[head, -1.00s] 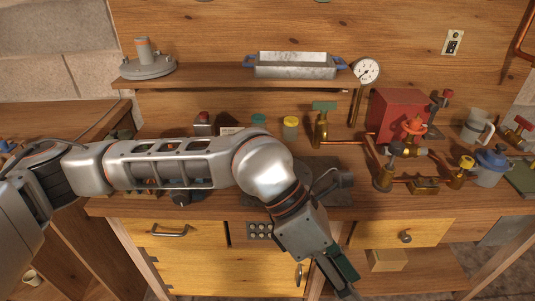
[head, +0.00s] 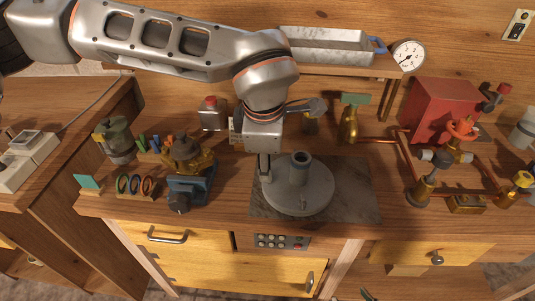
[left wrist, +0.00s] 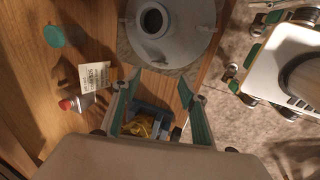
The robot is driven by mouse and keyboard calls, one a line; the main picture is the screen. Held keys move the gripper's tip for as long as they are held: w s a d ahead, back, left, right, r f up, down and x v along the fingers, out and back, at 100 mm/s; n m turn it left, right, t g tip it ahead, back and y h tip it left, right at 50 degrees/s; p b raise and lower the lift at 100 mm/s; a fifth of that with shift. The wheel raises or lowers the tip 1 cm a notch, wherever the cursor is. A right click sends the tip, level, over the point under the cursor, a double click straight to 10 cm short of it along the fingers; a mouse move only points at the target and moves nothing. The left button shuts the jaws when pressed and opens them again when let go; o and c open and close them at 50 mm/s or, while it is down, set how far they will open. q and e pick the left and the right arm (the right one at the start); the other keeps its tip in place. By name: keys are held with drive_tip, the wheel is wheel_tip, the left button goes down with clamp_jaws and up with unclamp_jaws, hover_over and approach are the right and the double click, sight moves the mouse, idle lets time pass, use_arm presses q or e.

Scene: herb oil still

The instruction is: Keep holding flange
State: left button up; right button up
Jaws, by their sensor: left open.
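The grey flange (head: 312,193), a round disc with an upright pipe neck, lies flat on a dark slab (head: 358,190) on the workbench. My left gripper (head: 265,176) is pointed down at the flange's left rim. In the left wrist view the flange (left wrist: 200,42) is at the top, with its open neck facing the camera. There the two green-padded fingers of my left gripper (left wrist: 160,74) are spread wide, with the disc's near edge by their tips. I cannot tell whether a finger touches it. My right gripper is not in view.
A blue vise (head: 190,190) and a tool rack (head: 137,187) stand left of the slab. Copper pipes with brass valves (head: 425,185) and a red box (head: 440,110) stand to the right. A metal tray (head: 325,46) and a gauge (head: 408,57) are behind.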

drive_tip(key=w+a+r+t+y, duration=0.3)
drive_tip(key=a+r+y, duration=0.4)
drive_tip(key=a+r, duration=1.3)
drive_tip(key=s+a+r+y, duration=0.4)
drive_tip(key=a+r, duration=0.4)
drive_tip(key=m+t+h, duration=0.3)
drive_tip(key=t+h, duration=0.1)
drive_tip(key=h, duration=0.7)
approach(302, 168)
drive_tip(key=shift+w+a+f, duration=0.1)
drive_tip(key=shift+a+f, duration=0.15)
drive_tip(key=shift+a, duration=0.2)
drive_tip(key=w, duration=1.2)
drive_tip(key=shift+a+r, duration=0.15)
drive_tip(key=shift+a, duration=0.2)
